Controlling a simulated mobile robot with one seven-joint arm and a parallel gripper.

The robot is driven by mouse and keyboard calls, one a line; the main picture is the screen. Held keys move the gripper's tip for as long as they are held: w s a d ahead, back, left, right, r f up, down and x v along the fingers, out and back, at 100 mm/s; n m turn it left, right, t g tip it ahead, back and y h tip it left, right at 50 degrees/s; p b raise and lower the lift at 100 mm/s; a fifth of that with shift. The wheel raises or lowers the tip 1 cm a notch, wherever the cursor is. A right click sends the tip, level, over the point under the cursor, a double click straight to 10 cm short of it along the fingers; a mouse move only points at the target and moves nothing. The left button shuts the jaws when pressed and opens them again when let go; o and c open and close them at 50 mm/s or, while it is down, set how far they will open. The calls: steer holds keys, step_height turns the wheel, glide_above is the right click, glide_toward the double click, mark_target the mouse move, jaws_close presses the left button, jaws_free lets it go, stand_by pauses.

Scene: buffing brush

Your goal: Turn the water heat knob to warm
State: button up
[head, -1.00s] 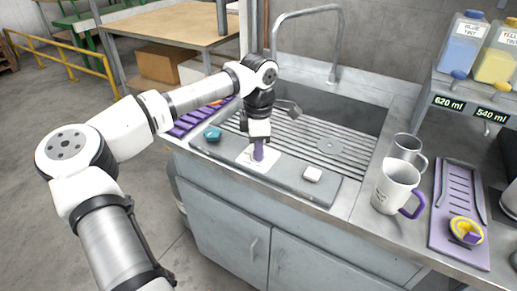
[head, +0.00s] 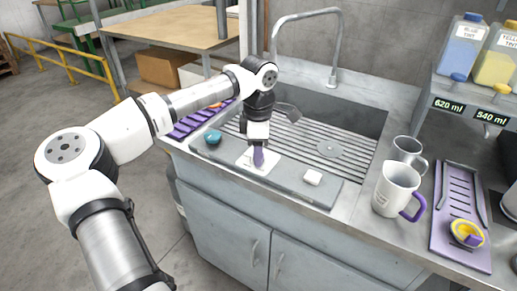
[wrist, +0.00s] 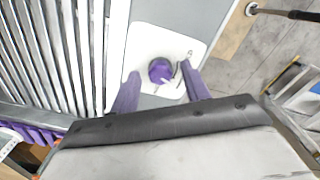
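The water heat knob (wrist: 161,70) is a round purple knob with a pale pointer mark, on a white plate (wrist: 150,40) at the sink's front edge. In the wrist view, the pointer is toward the lower right. Small marks on the plate beside it are too small to read. My gripper (wrist: 160,72) is open, its two purple fingers on either side of the knob. I cannot tell whether they touch it. In the head view, my gripper (head: 258,158) points down at the white plate (head: 245,161), and its fingers hide the knob.
A teal round thing (head: 212,137) and a small white block (head: 313,178) sit on the grey ledge, left and right of the plate. The ribbed sink (head: 335,130) and tap (head: 338,50) are behind. Mugs (head: 393,190) and a purple tray (head: 452,240) stand at the right.

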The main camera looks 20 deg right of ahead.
step_height(320, 180, up, 14)
steer(key=b, duration=0.2)
stand_by(0.4)
steer(key=shift+f, duration=0.1)
